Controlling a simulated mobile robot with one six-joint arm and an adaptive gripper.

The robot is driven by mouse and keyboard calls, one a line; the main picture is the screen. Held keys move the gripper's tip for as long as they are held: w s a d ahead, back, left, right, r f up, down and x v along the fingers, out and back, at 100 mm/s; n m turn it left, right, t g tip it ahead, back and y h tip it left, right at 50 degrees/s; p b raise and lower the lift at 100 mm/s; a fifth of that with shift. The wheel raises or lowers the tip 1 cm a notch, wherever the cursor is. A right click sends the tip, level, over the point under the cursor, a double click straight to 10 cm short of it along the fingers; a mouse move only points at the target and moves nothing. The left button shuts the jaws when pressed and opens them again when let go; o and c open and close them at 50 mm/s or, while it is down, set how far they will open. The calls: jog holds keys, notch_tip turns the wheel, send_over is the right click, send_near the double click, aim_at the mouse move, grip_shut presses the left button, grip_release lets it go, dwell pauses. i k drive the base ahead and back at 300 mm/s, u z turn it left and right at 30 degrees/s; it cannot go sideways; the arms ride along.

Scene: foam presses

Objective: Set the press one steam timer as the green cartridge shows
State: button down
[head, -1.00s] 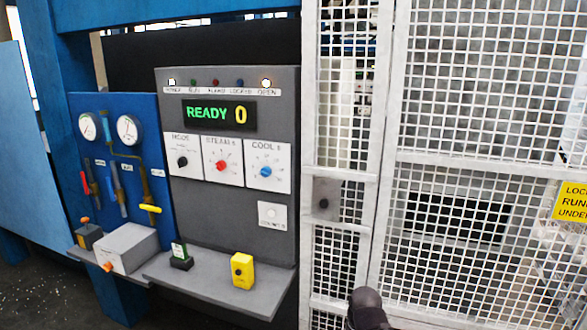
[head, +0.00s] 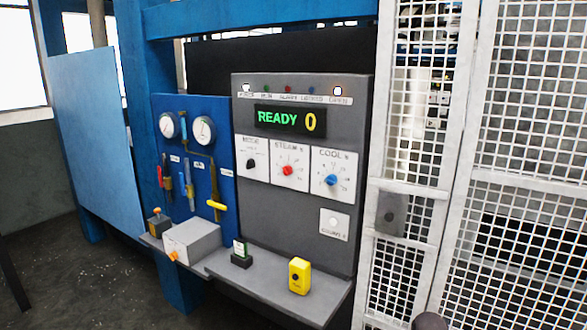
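The press control panel (head: 300,215) is grey, with a display (head: 290,121) reading "READY 0" in green and yellow. The steam timer (head: 288,170) is a red knob on a white dial plate, between the black mode knob (head: 251,163) and the blue cool knob (head: 331,180). The small cartridge (head: 241,252) with a green-and-white label stands upright in a dark holder on the shelf below; its marks are too small to read. The fingers of my gripper are not in view; only a dark rounded part of my arm shows at the bottom edge.
A yellow box (head: 299,276) with a dark button stands on the grey shelf (head: 270,290). A grey box (head: 192,239) sits to its left, below a blue panel (head: 185,150) with gauges and valves. A white mesh gate (head: 420,190) closes the right side. Dark floor is open at left.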

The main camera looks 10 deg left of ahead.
aim_at(287, 170)
jog(key=k, duration=1.35)
jog(key=u, duration=0.25)
jog(key=i, duration=0.45)
jog(key=u, duration=0.65)
jog(key=i, duration=1.45)
jog(key=z, duration=0.05)
